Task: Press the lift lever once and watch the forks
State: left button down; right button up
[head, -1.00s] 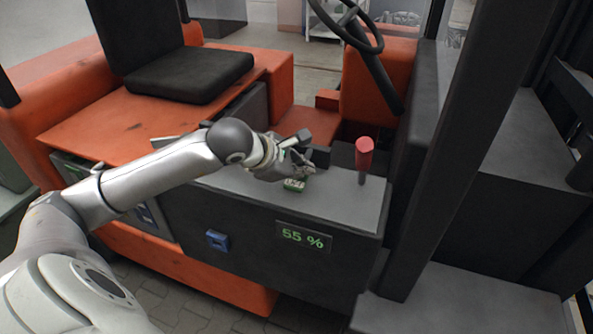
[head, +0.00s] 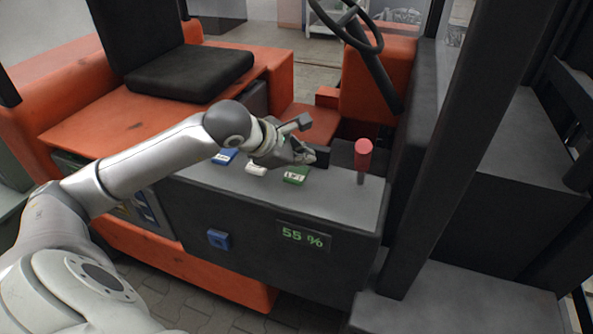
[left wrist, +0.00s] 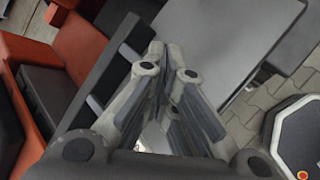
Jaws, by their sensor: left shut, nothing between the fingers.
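My left gripper (head: 306,155) is shut and empty, held above the grey console top (head: 335,194). It also shows in the left wrist view (left wrist: 164,50), its fingers close together over the grey surface. Below it on the console lie a green tag (head: 296,176), a white piece (head: 256,169) and a blue tag (head: 225,156); their print is too small to read. A red-topped lever (head: 364,155) stands upright to the right of the gripper, apart from it. I cannot tell which control is the lift lever. The forks are not in view. My right gripper is not in view.
A display (head: 303,237) on the console front reads 55 %. A blue button box (head: 218,240) is left of it. Behind are a black seat (head: 190,72) and a steering wheel (head: 348,25). A dark mast post (head: 440,150) stands at the right.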

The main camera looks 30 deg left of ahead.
aim_at(299, 174)
pick_arm(q)
jog(key=shift+r+p, duration=1.15)
jog(key=shift+r, duration=1.2)
jog(key=shift+f, duration=0.15)
